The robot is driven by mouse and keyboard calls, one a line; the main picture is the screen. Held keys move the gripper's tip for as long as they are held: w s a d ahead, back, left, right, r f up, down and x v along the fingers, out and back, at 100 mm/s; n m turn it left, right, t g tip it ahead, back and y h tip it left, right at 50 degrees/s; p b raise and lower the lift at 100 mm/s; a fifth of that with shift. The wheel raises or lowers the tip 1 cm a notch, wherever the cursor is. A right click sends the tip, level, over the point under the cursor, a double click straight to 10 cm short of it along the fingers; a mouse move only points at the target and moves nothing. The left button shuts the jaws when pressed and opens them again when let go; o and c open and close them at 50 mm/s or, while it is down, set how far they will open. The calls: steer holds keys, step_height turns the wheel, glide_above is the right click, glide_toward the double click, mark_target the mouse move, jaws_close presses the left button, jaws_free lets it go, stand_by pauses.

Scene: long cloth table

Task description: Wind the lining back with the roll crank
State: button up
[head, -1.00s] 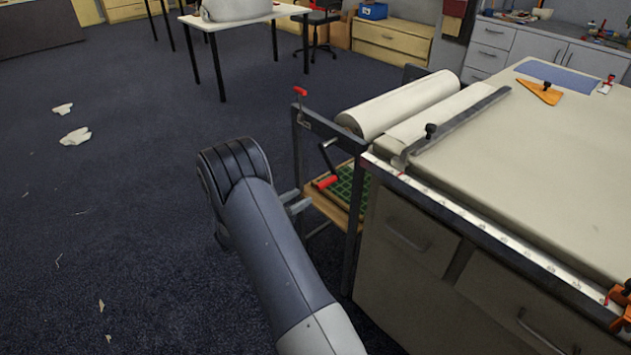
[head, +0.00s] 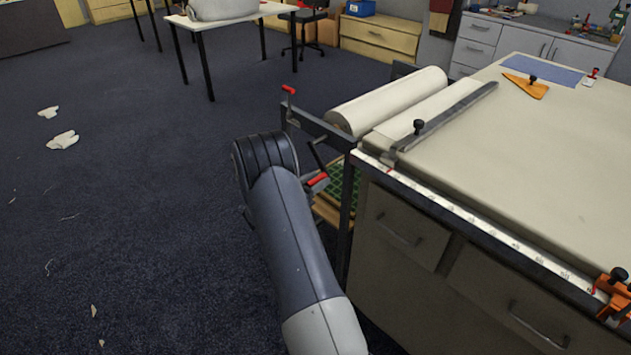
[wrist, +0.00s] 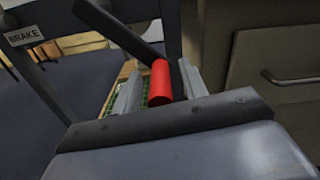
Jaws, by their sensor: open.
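The roll of lining (head: 388,101) lies in a dark frame at the table's left end, with a pale strip of lining (head: 425,111) running from it onto the table. The roll crank is a dark arm with a red handle (head: 317,180) on the near side of the frame; the handle also shows in the wrist view (wrist: 160,83). My gripper (wrist: 158,88) is open in the wrist view, with one finger on each side of the red handle. I cannot tell whether either finger touches it.
A red-topped lever (head: 289,90) stands on the frame's corner, and a "BRAKE" label (wrist: 24,36) shows in the wrist view. A dark bar (head: 445,118) crosses the strip. A green mat (head: 338,185) lies on a shelf below. Open carpet (head: 130,230) is at left.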

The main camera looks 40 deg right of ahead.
jaws_close()
stand_by(0.3)
steer(key=shift+a+r, duration=0.1)
steer(key=shift+r, duration=0.05)
